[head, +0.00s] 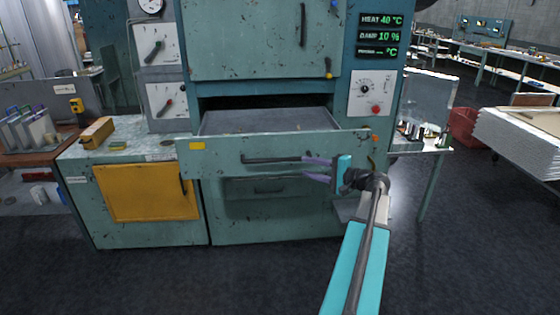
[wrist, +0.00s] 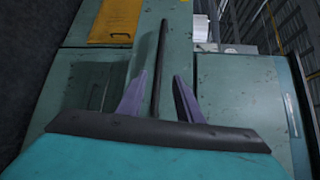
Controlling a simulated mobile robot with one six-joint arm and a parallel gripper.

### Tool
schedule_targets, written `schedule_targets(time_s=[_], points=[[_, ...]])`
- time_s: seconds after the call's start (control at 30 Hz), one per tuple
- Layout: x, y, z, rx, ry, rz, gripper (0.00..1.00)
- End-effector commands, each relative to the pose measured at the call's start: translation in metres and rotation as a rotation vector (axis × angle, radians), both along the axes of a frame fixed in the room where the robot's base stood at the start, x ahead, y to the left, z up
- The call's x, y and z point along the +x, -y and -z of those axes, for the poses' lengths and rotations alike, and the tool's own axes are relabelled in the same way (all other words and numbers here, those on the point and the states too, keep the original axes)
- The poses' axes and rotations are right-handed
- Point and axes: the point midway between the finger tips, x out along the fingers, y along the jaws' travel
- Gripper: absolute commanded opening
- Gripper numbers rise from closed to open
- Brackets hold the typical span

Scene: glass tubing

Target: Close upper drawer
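The upper drawer (head: 290,150) is a worn teal drawer pulled out of the cabinet, with its grey interior (head: 262,121) showing. Its dark bar handle (head: 262,160) runs along the front. My gripper (head: 304,168) is at the right end of this handle, with its purple fingers pointing left. In the wrist view the handle (wrist: 161,70) lies between the two fingers (wrist: 160,100). Gaps show on both sides of it, so the fingers are open around the bar. Below, the lower drawer (head: 268,189) is shut.
A cabinet door (head: 250,40) is above the upper drawer. A yellow panel (head: 148,192) is on the low cabinet at left. A control panel with a red button (head: 376,109) is at right. Dark floor (head: 450,240) is open at front right.

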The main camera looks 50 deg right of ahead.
Motion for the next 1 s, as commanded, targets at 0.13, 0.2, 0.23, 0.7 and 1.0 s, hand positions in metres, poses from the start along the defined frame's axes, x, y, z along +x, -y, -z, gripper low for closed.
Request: schedule_targets(time_s=[0.13,0.2,0.23,0.7,1.0], points=[[0.0,0.0,0.001,0.0,-0.001,-0.001,0.33],[0.001,-0.001,0.001,0.0,-0.002,-0.001,0.33],[0.002,-0.001,0.001,0.0,-0.002,-0.001,0.33],[0.045,-0.005,0.005,0.0,-0.002,-0.004,0.33],[0.088,-0.009,0.011,0.001,-0.004,-0.003,0.33]])
